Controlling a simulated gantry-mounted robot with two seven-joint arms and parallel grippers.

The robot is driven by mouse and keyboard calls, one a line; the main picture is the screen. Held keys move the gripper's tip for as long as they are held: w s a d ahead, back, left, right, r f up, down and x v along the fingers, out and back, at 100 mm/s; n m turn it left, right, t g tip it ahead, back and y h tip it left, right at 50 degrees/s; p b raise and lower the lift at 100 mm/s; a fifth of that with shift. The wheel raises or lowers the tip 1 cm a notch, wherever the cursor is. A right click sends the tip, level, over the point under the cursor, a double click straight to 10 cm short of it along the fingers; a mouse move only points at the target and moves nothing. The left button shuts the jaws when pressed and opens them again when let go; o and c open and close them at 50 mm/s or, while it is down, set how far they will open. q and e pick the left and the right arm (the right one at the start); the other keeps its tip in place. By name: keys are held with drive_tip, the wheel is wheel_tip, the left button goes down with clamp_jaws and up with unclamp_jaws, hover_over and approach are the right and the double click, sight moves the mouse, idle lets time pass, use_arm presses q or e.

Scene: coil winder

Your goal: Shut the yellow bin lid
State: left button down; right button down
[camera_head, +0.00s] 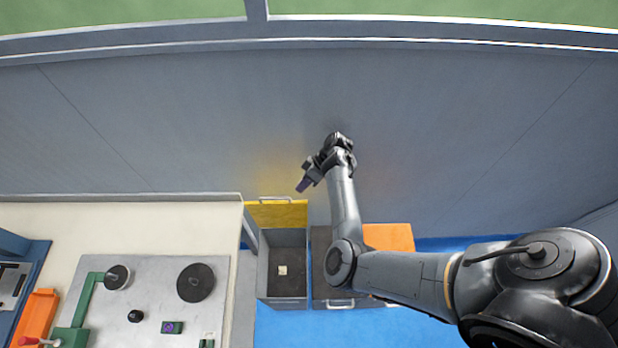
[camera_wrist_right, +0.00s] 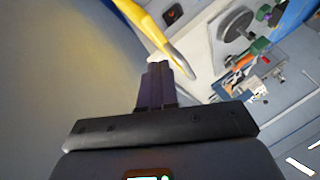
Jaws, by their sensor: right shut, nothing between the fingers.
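The yellow bin lid (camera_head: 277,213) stands raised at the back of an open grey bin (camera_head: 283,297) in the head view, with a pale handle along its top edge. A small pale item (camera_head: 283,270) lies inside the bin. My right gripper (camera_head: 302,186) is shut and empty, above and just right of the lid's upper edge, near the wall. In the right wrist view, the shut fingers (camera_wrist_right: 158,82) point towards the yellow lid's edge (camera_wrist_right: 160,40), apart from it as far as I can tell. My left gripper is in neither view.
A second bin with an orange lid (camera_head: 388,237) stands to the right, partly behind my right arm. A bench (camera_head: 150,215) with a grey machine plate (camera_head: 150,300) is on the left. The grey wall (camera_head: 200,120) rises close behind the bins. Blue floor (camera_head: 290,330) lies in front.

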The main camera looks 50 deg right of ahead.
drive_tip(key=x, duration=0.4)
idle(0.5)
